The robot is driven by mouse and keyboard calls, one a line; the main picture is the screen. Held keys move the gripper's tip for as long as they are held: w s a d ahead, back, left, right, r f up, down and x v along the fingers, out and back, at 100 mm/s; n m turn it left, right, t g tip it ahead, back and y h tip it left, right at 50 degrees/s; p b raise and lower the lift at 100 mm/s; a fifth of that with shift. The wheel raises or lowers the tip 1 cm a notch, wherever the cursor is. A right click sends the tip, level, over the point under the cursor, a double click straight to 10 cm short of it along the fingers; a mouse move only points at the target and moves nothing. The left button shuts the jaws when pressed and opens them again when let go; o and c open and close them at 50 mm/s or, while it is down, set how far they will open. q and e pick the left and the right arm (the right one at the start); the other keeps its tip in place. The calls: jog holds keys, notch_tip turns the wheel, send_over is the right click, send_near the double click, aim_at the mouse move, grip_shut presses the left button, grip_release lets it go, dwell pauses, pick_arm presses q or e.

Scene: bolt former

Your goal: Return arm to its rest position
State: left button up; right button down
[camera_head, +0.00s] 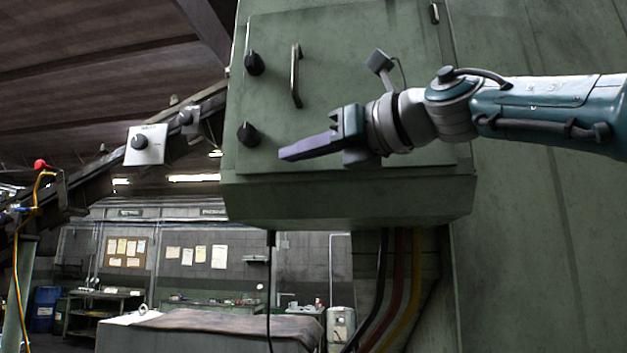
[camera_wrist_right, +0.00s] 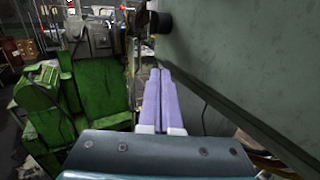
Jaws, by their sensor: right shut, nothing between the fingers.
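My right gripper (camera_head: 284,155) reaches in from the right in the head view, in front of the green cabinet (camera_head: 340,195). Its purple fingers point left and are closed together with nothing between them. In the right wrist view, the two fingers of this gripper (camera_wrist_right: 160,72) lie side by side, next to the green cabinet wall (camera_wrist_right: 250,50). The fingertips are near the lower black knob (camera_head: 248,134) in the head view; I cannot tell whether they touch the door. My left gripper is in neither view.
The cabinet door has a metal handle (camera_head: 295,75) and an upper black knob (camera_head: 254,63). A sloping rail with a switch box (camera_head: 146,145) runs left of the cabinet. Cables hang below the cabinet. A green machine (camera_wrist_right: 95,85) stands left in the wrist view.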

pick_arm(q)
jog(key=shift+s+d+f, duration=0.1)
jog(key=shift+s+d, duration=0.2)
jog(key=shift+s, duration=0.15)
pick_arm(e)
jog(key=shift+v, duration=0.8)
jog(key=shift+a, duration=0.1)
